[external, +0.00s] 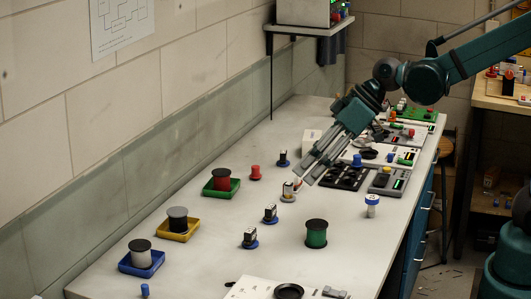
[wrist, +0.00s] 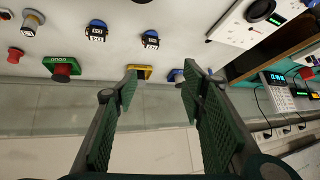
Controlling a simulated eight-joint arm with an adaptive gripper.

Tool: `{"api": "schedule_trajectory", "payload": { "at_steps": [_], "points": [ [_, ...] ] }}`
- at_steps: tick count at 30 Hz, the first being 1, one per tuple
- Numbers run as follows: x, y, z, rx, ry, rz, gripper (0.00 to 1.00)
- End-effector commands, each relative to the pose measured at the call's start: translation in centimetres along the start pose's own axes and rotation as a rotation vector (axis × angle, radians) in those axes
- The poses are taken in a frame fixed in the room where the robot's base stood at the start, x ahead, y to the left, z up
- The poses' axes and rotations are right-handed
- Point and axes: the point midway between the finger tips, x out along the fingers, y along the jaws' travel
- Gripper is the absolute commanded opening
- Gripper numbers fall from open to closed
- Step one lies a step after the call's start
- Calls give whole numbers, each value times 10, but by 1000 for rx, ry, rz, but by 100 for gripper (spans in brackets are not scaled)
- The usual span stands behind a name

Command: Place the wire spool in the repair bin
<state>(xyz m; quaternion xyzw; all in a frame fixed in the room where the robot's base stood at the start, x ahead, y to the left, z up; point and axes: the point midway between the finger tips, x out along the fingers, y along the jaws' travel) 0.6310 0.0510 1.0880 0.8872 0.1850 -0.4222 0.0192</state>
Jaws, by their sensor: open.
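A green wire spool (external: 316,233) with dark flanges stands upright and free on the bench. Three shallow bins line the wall side, each with a spool in it: a green bin (external: 207,192) with a red spool (external: 222,179), a yellow bin (external: 163,233) with a grey spool (external: 178,219), and a blue bin (external: 127,266) with a white spool (external: 140,252). I cannot read which is the repair bin. My gripper (external: 306,176) is open and empty, above the bench, beyond the green spool. In the wrist view the open fingers (wrist: 160,82) partly cover the yellow bin (wrist: 146,68).
A white-blue knob (external: 372,205) is near the right edge. Panels and a dark tray (external: 345,177) fill the far right. A white panel (external: 250,288) lies at the front.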

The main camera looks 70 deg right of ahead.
Motion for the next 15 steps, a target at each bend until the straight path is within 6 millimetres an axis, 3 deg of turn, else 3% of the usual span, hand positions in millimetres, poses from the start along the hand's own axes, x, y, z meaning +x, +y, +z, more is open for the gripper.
{"api": "schedule_trajectory", "payload": {
  "at_steps": [15],
  "points": [
    [-64,-17,67,94,-54,134,41]
  ]
}}
